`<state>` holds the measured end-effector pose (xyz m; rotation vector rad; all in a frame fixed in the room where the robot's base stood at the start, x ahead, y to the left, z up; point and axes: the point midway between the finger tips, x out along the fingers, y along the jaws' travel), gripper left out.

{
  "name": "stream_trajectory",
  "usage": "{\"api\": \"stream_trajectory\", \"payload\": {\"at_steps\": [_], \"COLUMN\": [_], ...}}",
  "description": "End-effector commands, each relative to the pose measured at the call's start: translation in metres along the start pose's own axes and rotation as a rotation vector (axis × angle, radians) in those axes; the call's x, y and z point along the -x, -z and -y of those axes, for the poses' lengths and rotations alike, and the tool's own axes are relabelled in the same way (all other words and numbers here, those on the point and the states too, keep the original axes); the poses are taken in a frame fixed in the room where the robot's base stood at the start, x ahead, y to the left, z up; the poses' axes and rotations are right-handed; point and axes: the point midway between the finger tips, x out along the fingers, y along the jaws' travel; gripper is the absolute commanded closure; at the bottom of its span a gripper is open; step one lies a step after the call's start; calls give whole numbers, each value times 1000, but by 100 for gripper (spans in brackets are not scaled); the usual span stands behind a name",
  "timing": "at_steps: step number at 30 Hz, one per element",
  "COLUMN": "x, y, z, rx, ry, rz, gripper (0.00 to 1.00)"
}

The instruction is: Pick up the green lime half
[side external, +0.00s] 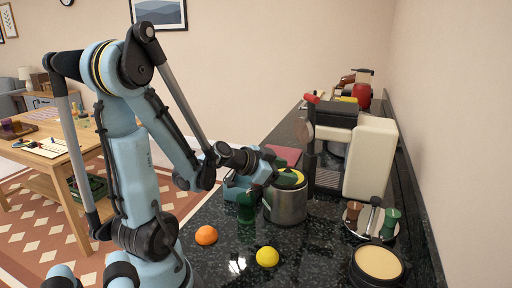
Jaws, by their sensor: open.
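My gripper (267,177) is over the left rim of a metal pot (287,208) on the dark speckled counter, its jaws open. A green and yellow-topped thing (291,178) shows at the pot's mouth, close to the right of my gripper. It may be the lime half, but it is too small to tell, as is whether my gripper touches it. A dark green upright thing (246,208) stands just left of the pot, below my gripper. Nothing else is clearly a lime half.
An orange (206,235) and a lemon (267,257) lie on the counter in front. A round tan-topped container (378,264) is at the front right. A tray with small tools (371,219) and a white coffee machine (370,158) stand to the right. A wooden table (50,150) is at left.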

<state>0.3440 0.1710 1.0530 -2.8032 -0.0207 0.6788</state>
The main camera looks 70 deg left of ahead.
Motion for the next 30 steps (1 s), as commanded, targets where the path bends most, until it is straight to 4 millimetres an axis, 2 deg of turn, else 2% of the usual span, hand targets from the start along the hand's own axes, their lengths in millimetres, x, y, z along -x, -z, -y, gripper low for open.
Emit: {"api": "stream_trajectory", "payload": {"at_steps": [7,15,30], "x": [0,0,3], "y": [0,0,7], "z": [0,0,2], "rx": [0,0,0], "ry": [0,0,1], "rz": [0,0,0], "gripper": [42,81,82]}}
